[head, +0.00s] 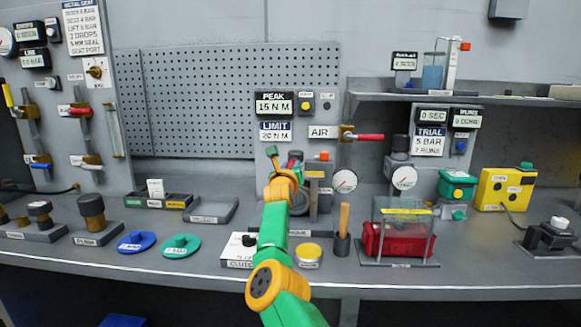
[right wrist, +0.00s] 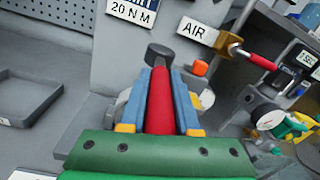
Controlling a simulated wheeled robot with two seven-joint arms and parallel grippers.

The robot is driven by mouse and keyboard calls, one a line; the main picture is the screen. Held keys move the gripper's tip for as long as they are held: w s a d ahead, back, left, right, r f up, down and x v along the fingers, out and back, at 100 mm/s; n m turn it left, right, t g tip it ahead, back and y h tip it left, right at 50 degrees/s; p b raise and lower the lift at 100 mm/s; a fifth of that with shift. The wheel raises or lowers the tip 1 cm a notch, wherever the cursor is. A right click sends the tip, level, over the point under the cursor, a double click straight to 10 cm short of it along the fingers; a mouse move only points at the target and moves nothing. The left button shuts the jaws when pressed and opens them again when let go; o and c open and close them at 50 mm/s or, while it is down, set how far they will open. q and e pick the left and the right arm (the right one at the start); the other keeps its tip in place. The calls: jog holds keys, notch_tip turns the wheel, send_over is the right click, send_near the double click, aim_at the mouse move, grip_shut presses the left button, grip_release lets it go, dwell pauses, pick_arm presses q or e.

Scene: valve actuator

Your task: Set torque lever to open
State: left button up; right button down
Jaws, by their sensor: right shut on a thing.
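The torque lever (right wrist: 160,105) is a red handle with a dark knob at its far end. In the right wrist view it lies between the blue fingers of my right gripper (right wrist: 167,80), which is shut on it. In the head view my right gripper (head: 288,165) is at the torque station, below the displays, and my arm hides much of the lever and its mount. The peak display (head: 274,106) reads 15 N M. The limit plate (head: 276,132) reads 20 N M. My left gripper is not in view.
A red-handled AIR valve (head: 368,137) sticks out right of the station, near a gauge (head: 344,181). A wooden-handled tool (head: 343,220) stands upright in front. A clear guard box (head: 402,230) with red contents is at right. Blue (head: 136,242) and green discs lie left.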

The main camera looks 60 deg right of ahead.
jog(key=shift+r, duration=0.1)
jog(key=c, duration=0.6)
grip_release()
jog(key=shift+c, duration=0.2)
jog(key=shift+s+a+f+b, duration=0.1)
jog(key=shift+a+f+b, duration=0.1)
jog(key=shift+b, duration=0.15)
jog(key=b+v, duration=0.4)
jog(key=v, duration=0.2)
jog(key=shift+b, duration=0.35)
jog(key=shift+s+a+r, duration=0.1)
jog(key=shift+a, duration=0.15)
